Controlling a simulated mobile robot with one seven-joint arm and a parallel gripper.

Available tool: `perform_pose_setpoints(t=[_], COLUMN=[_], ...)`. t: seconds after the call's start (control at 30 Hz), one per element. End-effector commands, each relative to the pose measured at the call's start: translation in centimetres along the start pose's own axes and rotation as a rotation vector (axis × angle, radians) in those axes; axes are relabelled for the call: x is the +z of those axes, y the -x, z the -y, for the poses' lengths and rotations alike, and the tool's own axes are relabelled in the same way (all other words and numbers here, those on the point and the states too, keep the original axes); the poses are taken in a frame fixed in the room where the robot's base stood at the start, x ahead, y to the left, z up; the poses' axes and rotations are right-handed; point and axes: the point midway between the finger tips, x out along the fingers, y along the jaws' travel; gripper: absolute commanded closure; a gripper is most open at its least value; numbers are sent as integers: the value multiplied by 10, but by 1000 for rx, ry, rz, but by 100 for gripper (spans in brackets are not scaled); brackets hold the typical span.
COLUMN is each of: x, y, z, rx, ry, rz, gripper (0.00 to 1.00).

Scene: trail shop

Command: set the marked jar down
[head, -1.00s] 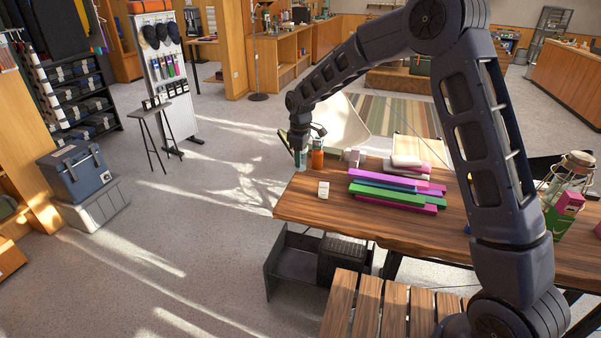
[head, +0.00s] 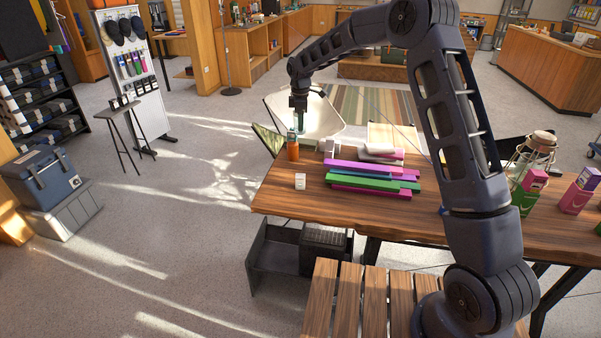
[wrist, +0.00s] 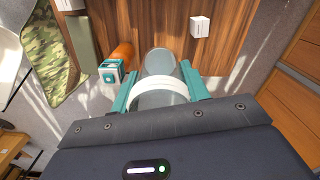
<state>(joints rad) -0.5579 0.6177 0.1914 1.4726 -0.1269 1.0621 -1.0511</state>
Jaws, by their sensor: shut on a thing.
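My gripper (head: 299,118) is above the far left end of the wooden table, just behind an orange bottle (head: 293,149). In the wrist view its two teal fingers (wrist: 160,90) are shut on a clear glass jar (wrist: 159,63) with a white band or lid. The jar points away from the wrist over the wood, apparently raised above it. In the head view the jar (head: 299,126) is small and mostly hidden by the fingers. No mark on it can be made out. The orange bottle (wrist: 123,54) stands close beside the left finger.
The wooden table (head: 275,196) has a small white box (head: 300,181) near its left edge. Pink, green and purple bars (head: 375,178) lie stacked to the right. A lantern-like glass vessel (head: 535,155) stands farther right. Bare wood lies around the white box.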

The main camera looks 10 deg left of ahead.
Motion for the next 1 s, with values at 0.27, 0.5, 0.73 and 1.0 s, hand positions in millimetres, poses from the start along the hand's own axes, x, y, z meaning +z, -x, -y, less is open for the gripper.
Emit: perform_pose_setpoints(t=[0.27, 0.5, 0.73, 1.0], x=[3, 2, 2, 2], y=[-47, -99, -142, -160], z=[-2, -2, -2, -2], rx=[-5, -5, -3, -1], ry=[6, 6, 6, 6], rz=[2, 1, 1, 1], gripper=[79, 79, 79, 79])
